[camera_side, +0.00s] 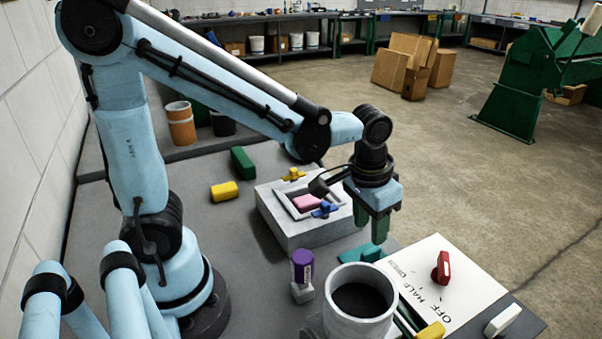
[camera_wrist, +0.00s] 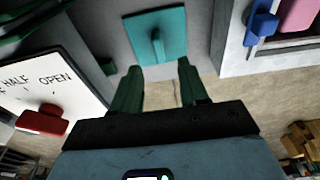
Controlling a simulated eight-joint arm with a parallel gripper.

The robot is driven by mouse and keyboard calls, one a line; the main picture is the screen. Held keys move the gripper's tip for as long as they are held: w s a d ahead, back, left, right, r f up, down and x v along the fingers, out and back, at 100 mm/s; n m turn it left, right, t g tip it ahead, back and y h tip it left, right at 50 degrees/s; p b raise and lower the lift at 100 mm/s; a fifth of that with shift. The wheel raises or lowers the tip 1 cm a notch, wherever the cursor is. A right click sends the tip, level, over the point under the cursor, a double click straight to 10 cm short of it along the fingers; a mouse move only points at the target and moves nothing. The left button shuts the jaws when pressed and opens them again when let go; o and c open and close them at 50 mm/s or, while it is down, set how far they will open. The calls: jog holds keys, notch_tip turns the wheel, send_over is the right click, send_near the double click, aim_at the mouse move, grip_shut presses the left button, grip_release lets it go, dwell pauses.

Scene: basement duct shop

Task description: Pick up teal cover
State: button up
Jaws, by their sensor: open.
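The teal cover (camera_side: 360,253) lies flat on the grey bench between the grey box and the white cup. In the wrist view the cover (camera_wrist: 172,24) is a square plate with a raised teal handle across its middle. My gripper (camera_side: 371,233) has green fingers pointing down, above the cover's area in the side view. In the wrist view my gripper (camera_wrist: 158,68) has its fingers apart with nothing between them, and the cover lies beyond the fingertips. The gripper looks apart from the cover.
A grey box (camera_side: 285,233) with pink, blue and yellow parts stands beside the cover. A white cup (camera_side: 345,316) with dark contents and a purple-topped item (camera_side: 302,265) stand in front. A lettered white panel (camera_side: 455,262) bears a red handle (camera_side: 441,266).

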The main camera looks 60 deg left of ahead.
aim_at(371, 250)
jog(key=shift+w+d+f, duration=0.1)
jog(key=shift+w+f, duration=0.1)
jog(key=shift+f, duration=1.1)
jog(key=shift+w+a+f, duration=0.1)
jog(key=shift+w+f, duration=0.15)
jog(key=shift+f, duration=1.05)
jog(key=shift+w+d+f, duration=0.1)
jog(key=shift+w+f, duration=0.1)
jog(key=shift+f, duration=1.1)
jog(key=shift+c, duration=0.2)
grip_shut()
